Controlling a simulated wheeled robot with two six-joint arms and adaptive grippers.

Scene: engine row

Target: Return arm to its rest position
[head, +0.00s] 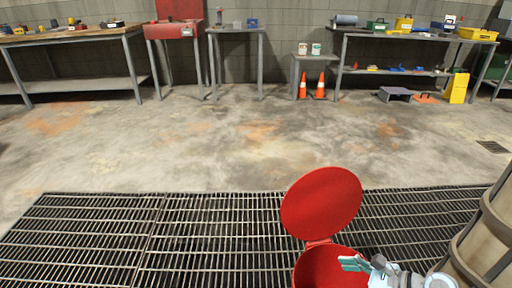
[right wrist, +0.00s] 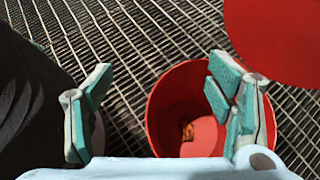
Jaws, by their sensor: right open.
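My right gripper (head: 356,264) is at the bottom right of the head view, over the opening of a red bin (head: 312,270). In the right wrist view, the teal-padded fingers of my right gripper (right wrist: 158,85) are wide apart with nothing between them. The round red bin (right wrist: 165,100) is below the gripper, partly hidden by its right finger. A small orange-brown item (right wrist: 187,130) lies inside on the bin's floor. The bin's round lid (head: 322,204) stands open, tilted back; it also shows in the right wrist view (right wrist: 280,40). My left gripper is not in view.
A metal floor grating (head: 150,235) surrounds the bin. A tan barrel-like object (head: 488,235) stands close at the right edge. Beyond is open concrete floor (head: 180,150). Workbenches (head: 70,37) and two orange cones (head: 320,88) line the back wall.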

